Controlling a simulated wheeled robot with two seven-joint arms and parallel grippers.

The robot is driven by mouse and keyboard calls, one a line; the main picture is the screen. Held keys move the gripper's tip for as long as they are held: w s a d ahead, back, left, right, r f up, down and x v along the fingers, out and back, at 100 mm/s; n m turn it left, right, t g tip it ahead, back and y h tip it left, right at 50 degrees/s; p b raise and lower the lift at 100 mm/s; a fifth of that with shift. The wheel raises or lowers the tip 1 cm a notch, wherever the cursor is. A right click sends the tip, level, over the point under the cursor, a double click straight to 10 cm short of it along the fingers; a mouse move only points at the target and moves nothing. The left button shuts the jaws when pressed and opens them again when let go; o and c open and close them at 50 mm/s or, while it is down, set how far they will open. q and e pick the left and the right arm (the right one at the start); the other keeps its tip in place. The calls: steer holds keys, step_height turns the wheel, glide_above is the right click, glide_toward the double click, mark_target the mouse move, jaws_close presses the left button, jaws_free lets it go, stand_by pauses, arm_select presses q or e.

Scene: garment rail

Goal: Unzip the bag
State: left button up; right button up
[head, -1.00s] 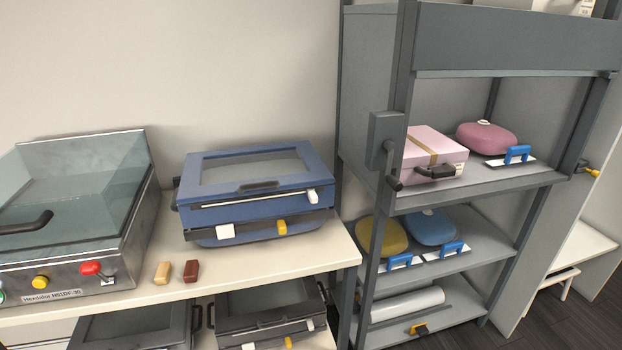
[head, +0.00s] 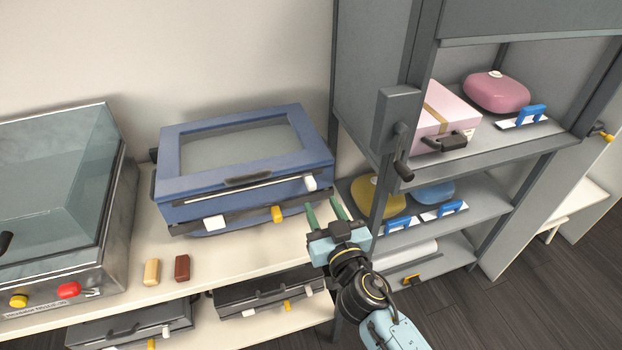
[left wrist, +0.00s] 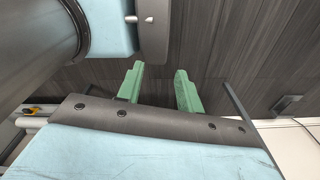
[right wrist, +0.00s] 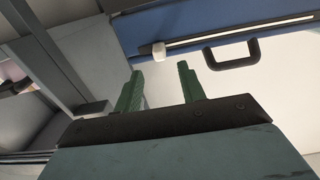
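The blue bag (head: 245,160), a boxy case with a grey window in its lid, lies on the bench top. A light zip line runs along its front, with a white pull tab (head: 310,183) at the right end. A dark handle (head: 248,179) sits above the line. My right gripper (head: 325,210) is open and empty, just right of and below the tab, not touching it. The right wrist view shows the tab (right wrist: 159,51) beyond the spread fingers. My left gripper (left wrist: 159,88) is open and empty over the dark floor, outside the head view.
A lower strap carries a white tag (head: 214,222) and a yellow tag (head: 277,214). Two small blocks (head: 166,270) lie front left. A clear-lidded machine (head: 55,200) stands left. A grey shelf rack (head: 490,200) rises close on the right. Dark cases sit below the bench.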

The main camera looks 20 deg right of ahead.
mark_target(313, 188)
steer(key=w, duration=0.8)
steer(key=shift+w+a+p, duration=0.1)
steer(key=shift+w+p, duration=0.05)
steer(key=shift+p, duration=0.2)
jaws_close()
